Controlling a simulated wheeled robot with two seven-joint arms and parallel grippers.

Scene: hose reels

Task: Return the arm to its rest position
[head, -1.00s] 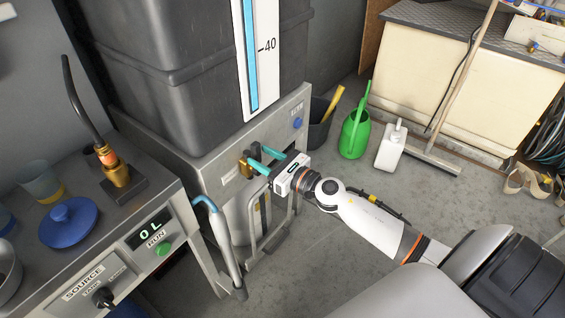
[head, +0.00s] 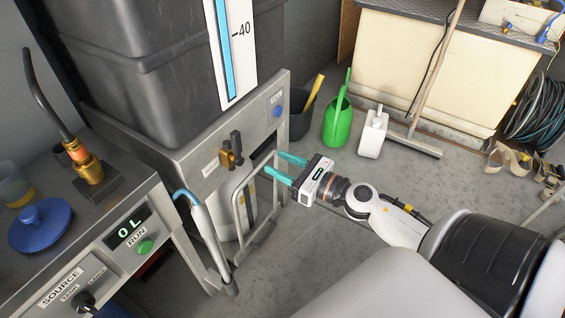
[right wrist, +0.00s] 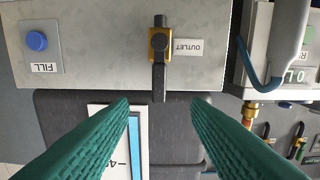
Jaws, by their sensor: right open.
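My right gripper (head: 286,167) is open and empty in the head view, with its teal fingers apart, in front of the grey stand under the dark tank. The brass outlet valve (head: 231,152) with its dark handle is left of the fingertips and clear of them. In the right wrist view, the two teal fingers (right wrist: 157,115) are spread wide, and the outlet valve (right wrist: 159,45) shows beyond them with its handle between them in the picture. My left gripper is not in view.
A blue FILL button (head: 277,111) is on the stand. A bench with a control panel (head: 129,231) stands at left. A green watering can (head: 337,122), a white bottle (head: 373,134) and a broom (head: 410,145) stand on the floor beyond my right arm. Open floor lies below the arm.

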